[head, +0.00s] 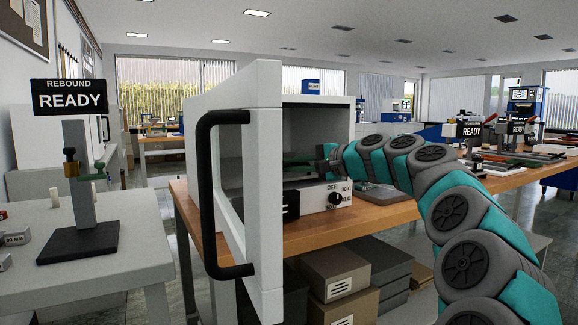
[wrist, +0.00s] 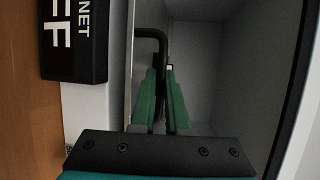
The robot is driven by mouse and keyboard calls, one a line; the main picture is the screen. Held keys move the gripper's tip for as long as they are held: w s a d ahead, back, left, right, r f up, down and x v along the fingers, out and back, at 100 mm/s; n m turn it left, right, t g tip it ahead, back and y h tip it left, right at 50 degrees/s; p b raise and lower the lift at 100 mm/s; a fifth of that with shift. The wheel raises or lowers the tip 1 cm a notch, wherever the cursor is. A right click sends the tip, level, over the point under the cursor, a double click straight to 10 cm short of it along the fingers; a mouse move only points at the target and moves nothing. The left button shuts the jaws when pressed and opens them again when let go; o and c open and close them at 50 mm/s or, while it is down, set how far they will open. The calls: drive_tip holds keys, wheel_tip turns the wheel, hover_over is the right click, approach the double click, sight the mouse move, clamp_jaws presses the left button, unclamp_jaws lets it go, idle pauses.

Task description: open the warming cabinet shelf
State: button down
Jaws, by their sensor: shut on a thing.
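The warming cabinet (head: 300,101) is a pale box on a wooden bench. Its door (head: 265,190) stands open toward me, with a long black handle (head: 207,190) on its outer face. My gripper (head: 300,161) reaches into the cabinet from the right, partly dim in shadow. In the wrist view my gripper (wrist: 163,75) has its green fingers closed around a bent black handle (wrist: 152,34) inside the cabinet. The fingers cover part of this handle. The shelf itself is hard to make out. A dial panel (head: 320,199) marked OFF and 30 C sits below the opening.
A rebound tester (head: 78,180) with a READY sign stands on a grey table (head: 110,275) at left. Boxes (head: 340,282) sit under the bench (head: 340,228). The open door stands left of my gripper. A black label (wrist: 72,40) is beside the opening in the wrist view.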

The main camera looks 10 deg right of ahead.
drive_tip(key=s+d, duration=0.3)
drive_tip(key=s, duration=0.6)
drive_tip(key=s+d+b, duration=0.1)
drive_tip(key=s+d, duration=0.2)
drive_tip(key=s, duration=0.6)
drive_tip(key=shift+s+b, duration=0.3)
drive_tip(key=shift+s, duration=0.1)
drive_tip(key=c, duration=1.2)
unclamp_jaws()
drive_tip(key=shift+d, duration=0.1)
drive_tip(key=v, duration=0.7)
drive_tip(key=shift+s+d, duration=0.25)
drive_tip(key=shift+s, duration=0.05)
